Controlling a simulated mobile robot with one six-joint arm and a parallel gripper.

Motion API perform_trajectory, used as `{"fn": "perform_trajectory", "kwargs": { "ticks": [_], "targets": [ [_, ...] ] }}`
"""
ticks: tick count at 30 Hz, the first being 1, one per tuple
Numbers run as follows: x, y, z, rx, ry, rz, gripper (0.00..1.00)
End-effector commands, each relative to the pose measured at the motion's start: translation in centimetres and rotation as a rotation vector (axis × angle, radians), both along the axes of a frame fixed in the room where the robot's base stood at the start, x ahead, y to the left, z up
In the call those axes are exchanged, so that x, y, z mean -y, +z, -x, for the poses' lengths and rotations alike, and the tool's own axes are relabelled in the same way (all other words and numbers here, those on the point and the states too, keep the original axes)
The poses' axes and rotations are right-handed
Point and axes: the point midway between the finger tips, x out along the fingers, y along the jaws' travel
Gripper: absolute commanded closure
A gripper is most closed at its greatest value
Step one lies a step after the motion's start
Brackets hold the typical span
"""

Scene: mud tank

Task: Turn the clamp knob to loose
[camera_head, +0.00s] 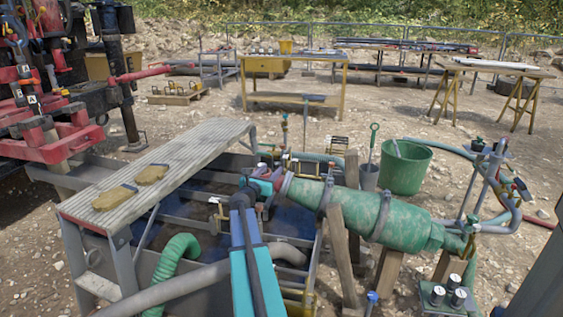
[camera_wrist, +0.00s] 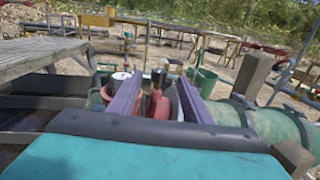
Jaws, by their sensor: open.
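My gripper (camera_wrist: 159,88) is open, with its two purple fingers spread on either side of a red part (camera_wrist: 160,105). A small black knob (camera_wrist: 158,75) tops this red part and shows between the fingers. It may be the clamp knob, but I cannot tell for sure or read its setting. Whether the fingers touch it is unclear. In the head view my gripper (camera_head: 243,200) is over the tank, near the red-ended left tip of the green cylinder (camera_head: 385,215). The knob is too small to pick out there.
A ribbed metal walkway (camera_head: 190,150) with two tan pads runs along the left of the mud tank. Wooden posts (camera_head: 343,250) stand by the cylinder. A green bucket (camera_head: 405,168) is behind it. A green hose (camera_head: 172,265) lies at front left. Open gravel lies behind.

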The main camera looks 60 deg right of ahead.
Motion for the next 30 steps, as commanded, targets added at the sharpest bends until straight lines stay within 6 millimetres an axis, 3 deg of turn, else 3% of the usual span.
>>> {"fn": "perform_trajectory", "kwargs": {
  "ticks": [30],
  "targets": [
    [10.2,-0.1,-1.4,0.000,-0.002,0.000,0.55]
  ]
}}
